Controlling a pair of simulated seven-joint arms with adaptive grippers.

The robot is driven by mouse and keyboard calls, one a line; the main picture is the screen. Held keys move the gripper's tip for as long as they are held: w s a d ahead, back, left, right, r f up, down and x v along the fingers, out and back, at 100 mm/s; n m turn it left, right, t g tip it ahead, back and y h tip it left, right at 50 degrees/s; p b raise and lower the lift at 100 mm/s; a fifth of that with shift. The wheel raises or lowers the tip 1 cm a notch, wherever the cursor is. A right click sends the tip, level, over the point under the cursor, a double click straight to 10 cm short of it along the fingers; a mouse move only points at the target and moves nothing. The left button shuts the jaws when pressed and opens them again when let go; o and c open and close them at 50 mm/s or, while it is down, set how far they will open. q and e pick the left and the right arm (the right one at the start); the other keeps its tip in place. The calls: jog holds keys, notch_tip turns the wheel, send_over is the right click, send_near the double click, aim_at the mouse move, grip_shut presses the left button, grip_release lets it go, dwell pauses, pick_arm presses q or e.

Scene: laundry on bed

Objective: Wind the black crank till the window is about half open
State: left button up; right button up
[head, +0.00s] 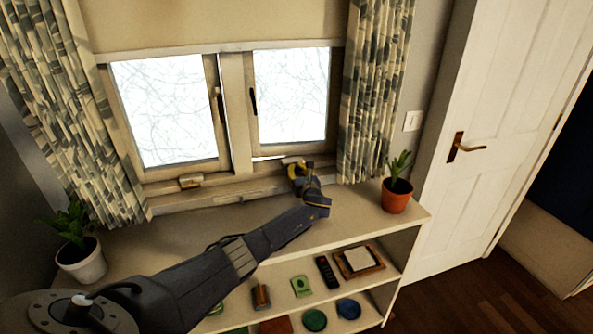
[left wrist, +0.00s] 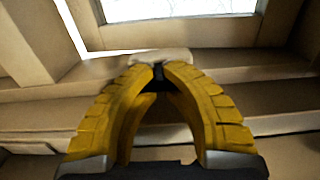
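The window has two sashes, a left sash (head: 165,168) and a right sash (head: 292,146). A thin bright gap shows under the right sash, which looks slightly open. A cream crank housing (head: 291,160) sits on the sill below the right sash; it also shows in the left wrist view (left wrist: 160,55). My left gripper (head: 295,168) is at this housing. In the left wrist view its yellow fingers come together at the tips (left wrist: 158,72) around the small black crank (left wrist: 158,78). Most of the crank is hidden by the fingers. My right gripper is not in view.
Potted plants stand at the shelf's right end (head: 397,195) and left end (head: 82,262). Patterned curtains (head: 375,90) flank the window. Small items lie on the lower shelves.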

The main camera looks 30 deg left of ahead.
pick_arm(q)
jog(key=o, duration=0.5)
dwell(0.6)
jog(key=shift+o, duration=1.1)
jog(key=shift+s+d+f, duration=0.1)
jog(key=shift+s+d, duration=0.05)
jog(key=shift+d, duration=0.1)
jog(key=shift+o, duration=0.5)
jog(key=v, duration=1.1)
jog(key=shift+s+d, duration=0.15)
jog(key=shift+s, duration=0.05)
